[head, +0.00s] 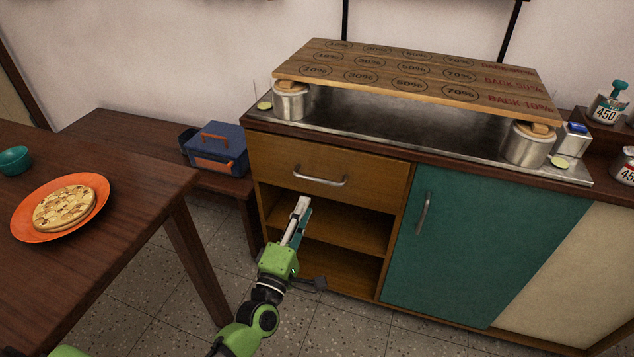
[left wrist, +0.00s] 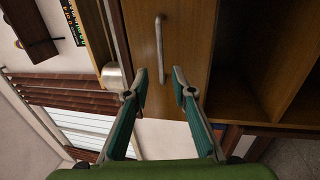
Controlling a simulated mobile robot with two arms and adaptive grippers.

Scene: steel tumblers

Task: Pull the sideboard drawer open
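The sideboard drawer (head: 285,175) is the brown wooden front at the sideboard's upper left, and it looks shut. Its curved metal handle (head: 320,181) is across the middle of the front. My left gripper (head: 302,206) is in front of the open shelves, just below and left of the handle in the head view. In the left wrist view the two fingers of my left gripper (left wrist: 160,75) are spread apart with nothing between them. The handle (left wrist: 160,48) lies ahead, lined up with the gap between the fingertips and apart from them. My right gripper is not in view.
Below the drawer are open shelves (head: 340,230); to their right is a teal door (head: 480,240). A printed board (head: 420,80) rests across metal pots (head: 291,102) on top. A table (head: 110,240) with an orange plate (head: 22,222) stands left. A blue toolbox (head: 230,146) sits on a bench.

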